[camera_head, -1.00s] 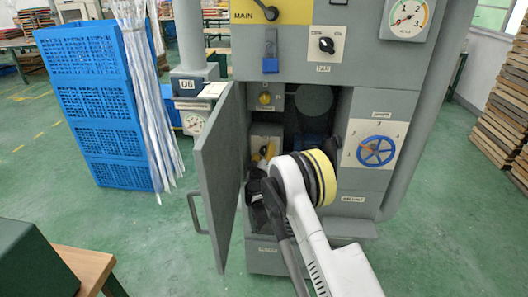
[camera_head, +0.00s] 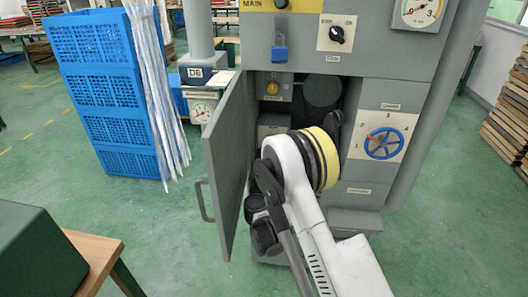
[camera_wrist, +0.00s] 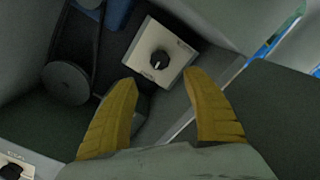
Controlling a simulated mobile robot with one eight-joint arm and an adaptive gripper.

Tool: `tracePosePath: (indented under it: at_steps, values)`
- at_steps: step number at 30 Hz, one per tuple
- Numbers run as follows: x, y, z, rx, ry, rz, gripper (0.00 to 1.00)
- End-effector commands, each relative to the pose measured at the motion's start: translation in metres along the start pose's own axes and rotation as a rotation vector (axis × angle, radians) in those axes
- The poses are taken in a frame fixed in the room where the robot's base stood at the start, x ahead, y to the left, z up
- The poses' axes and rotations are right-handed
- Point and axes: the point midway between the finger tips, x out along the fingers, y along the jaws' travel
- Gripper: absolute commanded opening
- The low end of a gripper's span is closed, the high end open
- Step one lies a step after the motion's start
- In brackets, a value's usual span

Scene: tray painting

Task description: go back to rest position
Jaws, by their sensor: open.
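In the wrist view my gripper (camera_wrist: 160,118) is open, its two yellow fingers apart with nothing between them. Beyond the fingertips is a light box with a black knob (camera_wrist: 159,60) inside the cabinet. In the head view my white arm reaches up toward the open cabinet compartment (camera_head: 300,118). My gripper itself is hidden behind the arm there. The grey cabinet door (camera_head: 228,165) stands open to the left of my arm.
A blue handwheel (camera_head: 384,144) is on the panel right of the opening. Stacked blue crates (camera_head: 105,90) stand at the left. A green box on a wooden-topped table (camera_head: 95,255) is at the lower left. A pulley (camera_wrist: 66,82) and belt lie left of the fingers.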

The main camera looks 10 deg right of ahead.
Motion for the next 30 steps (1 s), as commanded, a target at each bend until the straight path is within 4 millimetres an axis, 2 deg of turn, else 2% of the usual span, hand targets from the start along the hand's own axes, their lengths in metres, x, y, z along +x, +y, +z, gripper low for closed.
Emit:
tracePosePath:
  at_steps: [2, 5, 10, 14, 17, 21, 25, 30]
  values:
    - [0.001, 0.009, -0.003, 0.007, -0.014, -0.001, 0.58]
    - [0.002, 0.033, -0.011, 0.032, -0.058, -0.007, 0.58]
    - [-0.011, 0.101, -0.025, 0.104, -0.19, -0.037, 0.58]
    - [-0.036, 0.149, -0.029, 0.164, -0.298, -0.077, 0.58]
    - [-0.065, 0.18, -0.028, 0.209, -0.377, -0.118, 0.58]
    - [-0.116, 0.215, -0.023, 0.273, -0.482, -0.185, 0.58]
    - [-0.172, 0.236, -0.014, 0.334, -0.569, -0.263, 0.58]
    - [-0.253, 0.246, -0.001, 0.415, -0.665, -0.381, 0.58]
